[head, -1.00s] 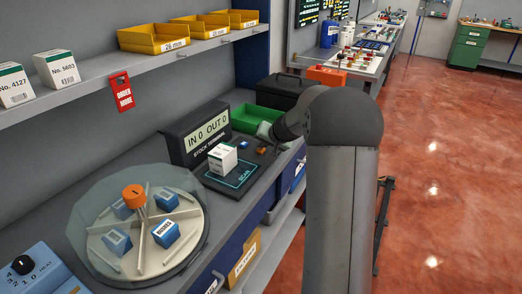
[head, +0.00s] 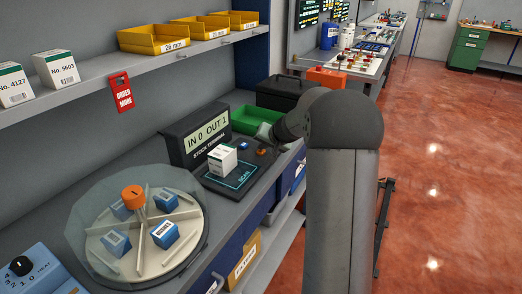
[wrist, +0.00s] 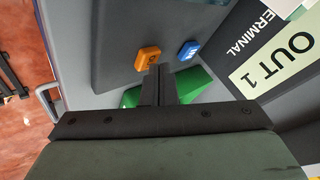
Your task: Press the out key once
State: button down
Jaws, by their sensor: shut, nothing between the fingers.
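The stock terminal (head: 203,140) stands on the counter, and its display reads IN 0 OUT 1. An orange key (head: 262,152) and a blue key (head: 244,146) sit on its base; their markings are too small to read. In the wrist view the orange key (wrist: 148,58) lies just beyond my fingertips, with the blue key (wrist: 188,50) to its right. My gripper (wrist: 158,70) is shut and empty, its tips close to the orange key. I cannot tell whether they touch it. In the head view my wrist hides part of the area behind the keys.
A white box (head: 222,159) sits on the terminal's scan pad (head: 236,179). A green tray (head: 243,117) lies behind the keys. A round clear-covered carousel (head: 98,262) with blue boxes stands at the left front. A shelf with yellow bins (head: 152,40) runs above the counter.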

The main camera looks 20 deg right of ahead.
aim_at(263, 152)
jog(key=shift+r, duration=0.7)
jog(key=shift+p, duration=0.3)
jog(key=shift+r+p, duration=1.45)
jog(key=shift+r, duration=1.1)
